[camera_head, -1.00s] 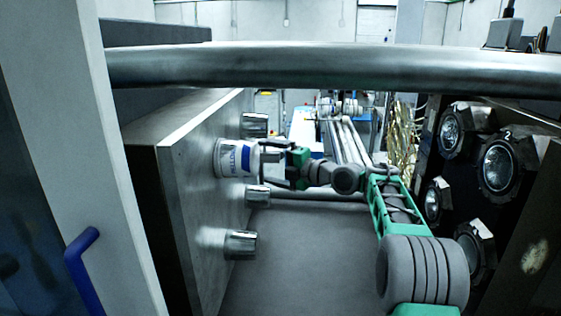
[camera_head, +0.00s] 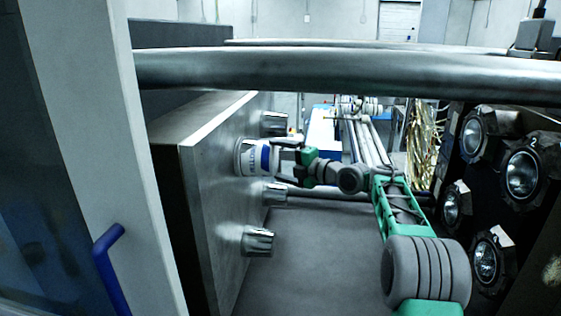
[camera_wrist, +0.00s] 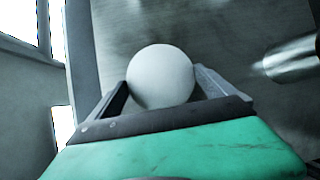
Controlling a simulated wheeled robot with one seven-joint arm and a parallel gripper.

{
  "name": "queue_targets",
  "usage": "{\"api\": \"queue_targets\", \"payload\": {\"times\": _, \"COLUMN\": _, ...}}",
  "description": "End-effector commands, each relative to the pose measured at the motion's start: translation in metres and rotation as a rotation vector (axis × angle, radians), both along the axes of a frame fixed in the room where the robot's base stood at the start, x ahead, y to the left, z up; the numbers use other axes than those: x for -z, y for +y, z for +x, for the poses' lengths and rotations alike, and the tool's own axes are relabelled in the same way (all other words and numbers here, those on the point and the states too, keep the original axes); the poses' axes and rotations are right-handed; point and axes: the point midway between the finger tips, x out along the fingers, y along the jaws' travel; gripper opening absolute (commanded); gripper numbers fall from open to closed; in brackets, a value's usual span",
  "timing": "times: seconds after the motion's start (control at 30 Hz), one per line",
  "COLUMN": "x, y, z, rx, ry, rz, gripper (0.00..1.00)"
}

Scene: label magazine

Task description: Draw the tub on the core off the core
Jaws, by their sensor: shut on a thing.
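The tub (camera_head: 246,159), white with a blue label, sits sideways on the upright metal plate (camera_head: 212,165) at the left of the head view. The core it sits on is hidden inside it. My gripper (camera_head: 282,160) reaches in from the right and is shut on the tub's outer end. In the wrist view the tub's round white base (camera_wrist: 160,75) lies between the two fingers (camera_wrist: 161,97). In the head view the tub's rim looks close to the plate; I cannot tell whether there is a gap.
Bare metal cores stick out of the plate: one above (camera_head: 274,124), one below (camera_head: 274,195) and one lower and nearer (camera_head: 258,241). A thick bar (camera_head: 350,75) crosses overhead. A dark block with several round cavities (camera_head: 521,173) faces the plate from the right.

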Motion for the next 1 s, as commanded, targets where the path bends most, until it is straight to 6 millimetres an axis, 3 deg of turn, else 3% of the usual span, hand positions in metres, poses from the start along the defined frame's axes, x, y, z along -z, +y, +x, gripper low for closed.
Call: {"api": "queue_targets", "payload": {"times": 1.0, "x": 0.000, "y": -0.040, "z": -0.007, "rx": 0.001, "ry": -0.002, "rz": 0.000, "gripper": 0.56}}
